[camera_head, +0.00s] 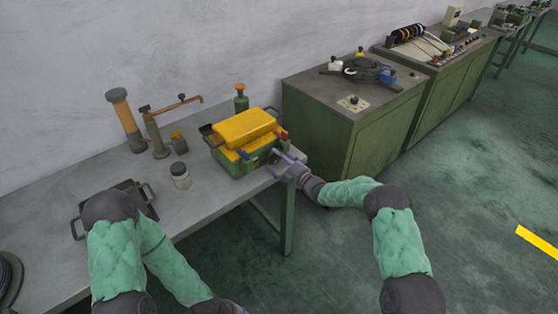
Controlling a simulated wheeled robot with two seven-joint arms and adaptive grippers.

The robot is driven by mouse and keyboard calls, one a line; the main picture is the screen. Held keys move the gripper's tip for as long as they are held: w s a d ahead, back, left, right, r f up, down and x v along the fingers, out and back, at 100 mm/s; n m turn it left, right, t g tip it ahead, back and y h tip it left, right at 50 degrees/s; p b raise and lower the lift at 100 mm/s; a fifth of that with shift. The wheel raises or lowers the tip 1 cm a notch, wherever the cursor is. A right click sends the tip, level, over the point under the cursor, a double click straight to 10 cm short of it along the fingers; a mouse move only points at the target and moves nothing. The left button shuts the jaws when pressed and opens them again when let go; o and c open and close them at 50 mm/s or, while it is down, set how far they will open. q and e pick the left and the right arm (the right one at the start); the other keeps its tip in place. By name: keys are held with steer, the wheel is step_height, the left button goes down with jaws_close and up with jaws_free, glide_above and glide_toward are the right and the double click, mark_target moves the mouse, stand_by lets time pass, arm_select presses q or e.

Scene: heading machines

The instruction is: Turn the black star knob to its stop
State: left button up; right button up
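A green box with a yellow lid (243,128) stands near the right end of the grey workbench. A small dark part, perhaps the black star knob (273,158), shows on its right front side; it is too small to make out its points or how far it is turned. My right gripper (275,163) reaches in from the right at the bench corner. Its two fingers are apart and point at this dark part; I cannot tell whether they touch it. My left arm bends down in front of the bench, and its gripper is outside the picture.
A dark tray with handles (148,209) lies left. A green cabinet (350,118) stands behind, right. Floor on the right is clear.

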steer(key=c, duration=1.1)
steer(key=m+b, duration=0.2)
steer(key=shift+m, duration=0.4)
steer(key=shift+r+m+b, duration=0.15)
steer(key=shift+m+b, duration=0.35)
steer(key=shift+m, duration=1.5)
steer(key=o, duration=1.2)
steer(key=shift+c, duration=0.2)
